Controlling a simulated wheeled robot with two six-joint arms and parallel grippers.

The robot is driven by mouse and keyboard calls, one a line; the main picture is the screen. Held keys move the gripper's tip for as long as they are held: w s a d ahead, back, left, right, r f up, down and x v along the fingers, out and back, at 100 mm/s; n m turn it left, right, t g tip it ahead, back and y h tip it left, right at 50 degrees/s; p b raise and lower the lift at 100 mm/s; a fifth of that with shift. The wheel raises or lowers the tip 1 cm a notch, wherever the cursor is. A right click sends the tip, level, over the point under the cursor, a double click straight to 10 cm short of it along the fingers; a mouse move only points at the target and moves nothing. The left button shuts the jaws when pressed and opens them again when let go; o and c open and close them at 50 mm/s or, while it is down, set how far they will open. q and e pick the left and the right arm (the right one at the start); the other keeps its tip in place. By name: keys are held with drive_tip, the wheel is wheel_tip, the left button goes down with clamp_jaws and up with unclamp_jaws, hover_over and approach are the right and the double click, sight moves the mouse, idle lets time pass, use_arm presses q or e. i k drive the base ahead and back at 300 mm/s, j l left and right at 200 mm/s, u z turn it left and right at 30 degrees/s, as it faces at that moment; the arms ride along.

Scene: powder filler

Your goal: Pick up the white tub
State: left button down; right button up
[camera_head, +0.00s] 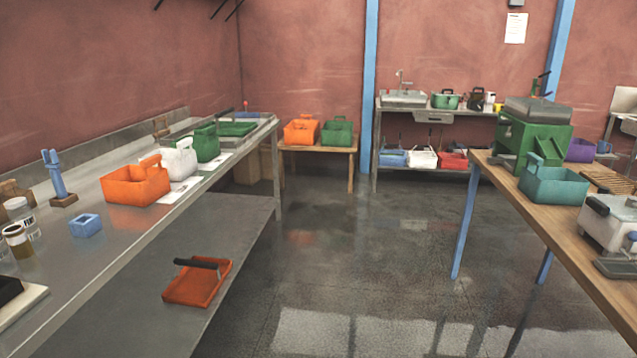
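A white tub (178,162) with a raised handle stands on the left metal counter, between an orange tub (135,187) in front and a green tub (206,145) behind. A sheet of paper lies partly under it. The orange tub hides a little of its near side. Another white tub (422,160) stands far off on the lower shelf of the back rack, between a blue tub and a red one. Neither of my grippers is in view.
The metal counter (92,262) also holds a small blue box (86,226), a blue upright tool (57,180) and jars (17,240). An orange tray (198,284) lies on its lower shelf. A wooden table (560,240) stands right. The floor (350,255) between is clear.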

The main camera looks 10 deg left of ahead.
sight(180, 165)
drive_tip(key=i+u, duration=0.35)
drive_tip(key=i+l+u, duration=0.15)
drive_tip(key=i+u, duration=0.2)
drive_tip(key=i, duration=0.15)
drive_tip(key=i+l+u, duration=0.2)
drive_tip(key=i+u, duration=0.15)
drive_tip(key=i+l+u, duration=0.35)
drive_tip(key=i, duration=0.05)
